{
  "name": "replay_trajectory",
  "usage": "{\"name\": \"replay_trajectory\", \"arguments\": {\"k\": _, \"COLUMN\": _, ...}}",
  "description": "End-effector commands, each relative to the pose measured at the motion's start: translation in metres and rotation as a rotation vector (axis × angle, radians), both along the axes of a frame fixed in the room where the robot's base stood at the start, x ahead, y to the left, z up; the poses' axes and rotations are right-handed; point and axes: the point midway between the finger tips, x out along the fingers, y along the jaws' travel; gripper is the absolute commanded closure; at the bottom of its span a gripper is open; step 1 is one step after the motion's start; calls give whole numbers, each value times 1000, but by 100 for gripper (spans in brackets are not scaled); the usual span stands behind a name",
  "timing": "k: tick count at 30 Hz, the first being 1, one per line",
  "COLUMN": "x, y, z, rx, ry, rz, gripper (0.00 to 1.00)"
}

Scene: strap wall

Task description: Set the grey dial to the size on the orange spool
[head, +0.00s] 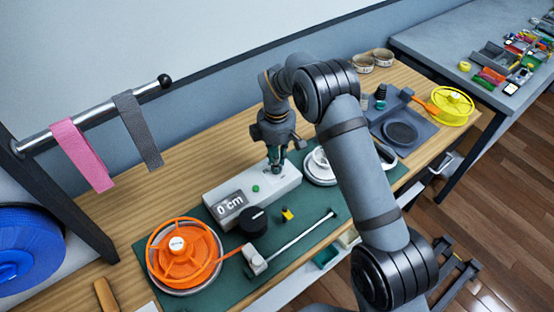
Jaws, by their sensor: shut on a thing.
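The orange spool (203,261) lies on a round base at the front left of the green mat, and its white centre label is too small to read. A pale grey box (290,184) stands behind it with a display (229,204) reading "0 cm" and a green button. My gripper (274,168) points down at the right part of this box. It is shut on what seems to be the grey dial, which its fingers mostly hide. The dial's setting cannot be seen.
A black knob (253,220), a small yellow-and-black piece (287,214) and a metal rod (302,239) lie on the mat (330,205). A yellow spool (452,104) is at the far right. Pink (82,154) and grey (138,131) straps hang from a rail at left.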

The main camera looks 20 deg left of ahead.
Motion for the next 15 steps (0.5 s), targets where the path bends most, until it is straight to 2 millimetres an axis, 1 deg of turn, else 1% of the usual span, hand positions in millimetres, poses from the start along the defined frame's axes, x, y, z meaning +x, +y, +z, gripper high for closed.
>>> {"name": "replay_trajectory", "arguments": {"k": 6, "x": 0, "y": 1, "z": 1, "rx": 1, "ry": -2, "rz": 124, "gripper": 100}}
{"name": "replay_trajectory", "arguments": {"k": 15, "x": 0, "y": 2, "z": 1, "rx": 1, "ry": -2, "rz": 207, "gripper": 100}}
